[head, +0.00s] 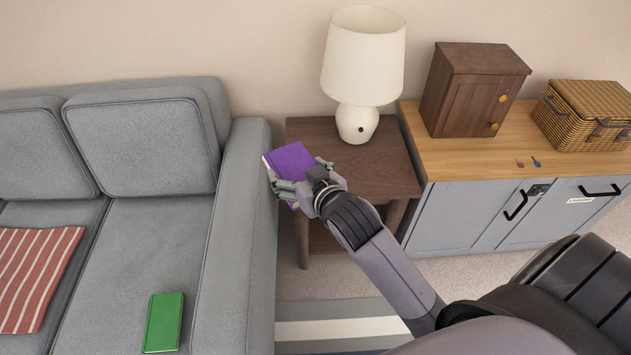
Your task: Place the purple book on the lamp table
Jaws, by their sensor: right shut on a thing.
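The purple book (289,158) is held in my right gripper (292,185), whose fingers are closed around its near edge. The book is near the left edge of the lamp table (378,173), by the sofa arm. I cannot tell whether it touches the tabletop. The lamp table is dark brown wood with a lower shelf. A cream lamp (362,60) stands at its back. The gripper hides part of the table's front left. My left gripper is not in view.
The grey sofa (245,215) stands close left of the table, with a green book (164,322) and a red striped cloth (35,275) on it. To the right, a cabinet (470,210) bears a small wooden cupboard (470,90) and a wicker basket (588,112). The tabletop's right front is clear.

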